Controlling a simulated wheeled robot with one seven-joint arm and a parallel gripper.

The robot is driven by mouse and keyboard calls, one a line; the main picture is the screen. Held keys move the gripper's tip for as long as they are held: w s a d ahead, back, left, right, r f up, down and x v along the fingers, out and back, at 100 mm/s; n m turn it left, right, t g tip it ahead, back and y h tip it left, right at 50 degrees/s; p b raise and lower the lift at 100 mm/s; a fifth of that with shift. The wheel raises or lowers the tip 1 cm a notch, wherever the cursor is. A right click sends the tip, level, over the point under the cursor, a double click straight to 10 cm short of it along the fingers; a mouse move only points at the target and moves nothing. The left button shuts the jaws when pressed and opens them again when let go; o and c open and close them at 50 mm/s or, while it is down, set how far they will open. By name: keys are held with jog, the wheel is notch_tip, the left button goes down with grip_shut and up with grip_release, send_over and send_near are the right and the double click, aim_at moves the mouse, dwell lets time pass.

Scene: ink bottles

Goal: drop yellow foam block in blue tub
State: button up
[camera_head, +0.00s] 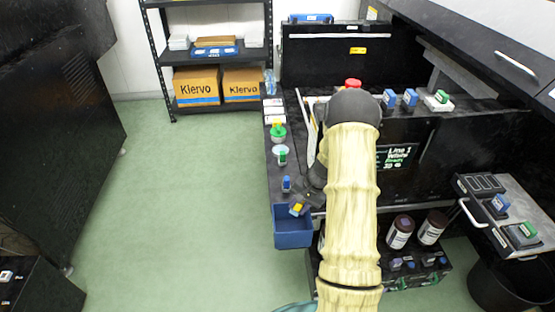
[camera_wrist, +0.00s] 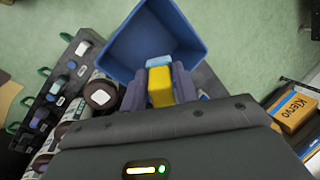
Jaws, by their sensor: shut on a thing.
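The yellow foam block (camera_wrist: 160,88) is between the two fingers of my gripper (camera_wrist: 159,86), which is shut on it. In the head view the yellow block (camera_head: 298,208) shows at the tip of my gripper (camera_head: 300,205), at the upper edge of the blue tub. The blue tub (camera_head: 292,238) hangs at the front end of the dark counter. In the wrist view the blue tub (camera_wrist: 118,45) opens just beyond the fingers. A light blue piece (camera_wrist: 159,61) shows right beyond the yellow block; I cannot tell what it is.
A small blue bottle (camera_head: 286,184) stands on the counter behind the tub. A green-topped bottle (camera_head: 282,156) and a green-lidded item (camera_head: 278,132) are farther back. Brown bottles (camera_head: 400,232) stand on a lower shelf at right. Green floor (camera_head: 180,200) at left is clear.

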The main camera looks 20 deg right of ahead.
aim_at(299, 211)
jog(key=shift+f+b, duration=0.9)
jog(key=shift+f, duration=0.75)
jog(key=o, duration=1.1)
jog(key=shift+o, duration=0.2)
jog(key=shift+r, duration=0.1)
jog(key=p+v, duration=0.3)
jog(key=v, duration=1.4)
jog(key=shift+p, duration=0.3)
jog(key=shift+r, duration=0.15)
